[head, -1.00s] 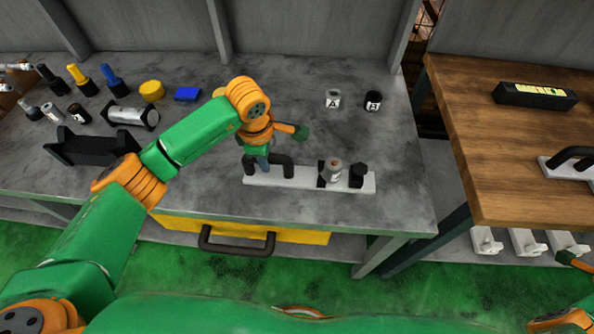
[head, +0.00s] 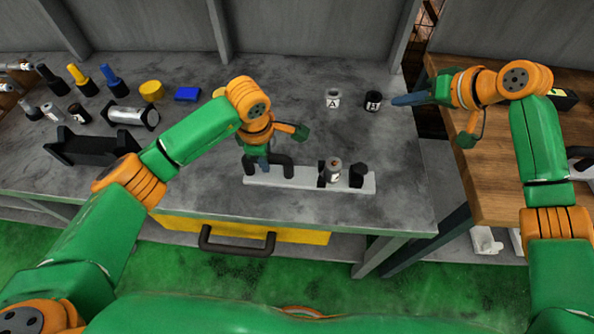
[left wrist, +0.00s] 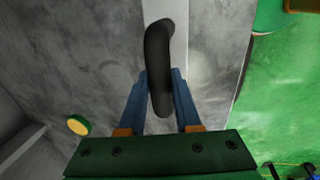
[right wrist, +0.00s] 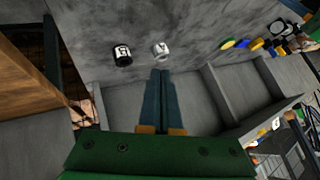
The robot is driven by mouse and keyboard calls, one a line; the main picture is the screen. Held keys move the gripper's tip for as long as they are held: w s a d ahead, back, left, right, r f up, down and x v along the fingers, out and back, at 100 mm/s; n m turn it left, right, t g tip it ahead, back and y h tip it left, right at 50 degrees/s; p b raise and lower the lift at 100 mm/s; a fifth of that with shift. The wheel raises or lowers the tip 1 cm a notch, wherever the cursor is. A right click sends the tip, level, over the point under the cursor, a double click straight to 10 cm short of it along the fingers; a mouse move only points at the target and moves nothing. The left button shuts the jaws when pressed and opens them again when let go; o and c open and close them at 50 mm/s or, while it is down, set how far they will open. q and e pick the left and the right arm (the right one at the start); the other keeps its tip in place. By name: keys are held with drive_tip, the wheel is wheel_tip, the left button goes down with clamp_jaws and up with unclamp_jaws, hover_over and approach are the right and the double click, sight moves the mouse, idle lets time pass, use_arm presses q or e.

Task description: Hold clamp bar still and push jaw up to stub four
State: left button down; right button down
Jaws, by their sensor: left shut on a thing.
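The clamp bar (head: 309,183) is a pale flat bar on the grey bench, with a black handle (head: 283,163) at its left end. My left gripper (head: 262,162) is shut on that handle; the left wrist view shows the handle (left wrist: 159,60) between the blue fingers. At the bar's right part stand a black jaw block (head: 357,175) and, just left of it, a grey, labelled cylinder (head: 335,170) against a dark block. I cannot tell the stubs apart. My right gripper (head: 396,101) is shut and empty, above the bench's right edge, right of the bar.
Coloured tools, a blue block (head: 187,94) and a black cradle (head: 92,148) lie at left. A wooden table (head: 500,190) is at right, across a gap.

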drive_tip(key=s+a+f+n+g+h, duration=0.1)
drive_tip(key=s+a+f+n+g, duration=0.1)
drive_tip(key=s+a, duration=0.15)
drive_tip(key=n+g+h, duration=0.3)
drive_tip(key=h, duration=0.1)
hover_over(370, 180)
wheel_tip(370, 180, down, 3)
drive_tip(key=f, duration=0.6)
drive_tip(key=shift+s+d, duration=0.2)
drive_tip(key=shift+s, duration=0.1)
drive_tip(key=shift+f, duration=0.4)
drive_tip(key=shift+f, duration=1.5)
idle(1.0)
drive_tip(key=shift+r, duration=1.75)
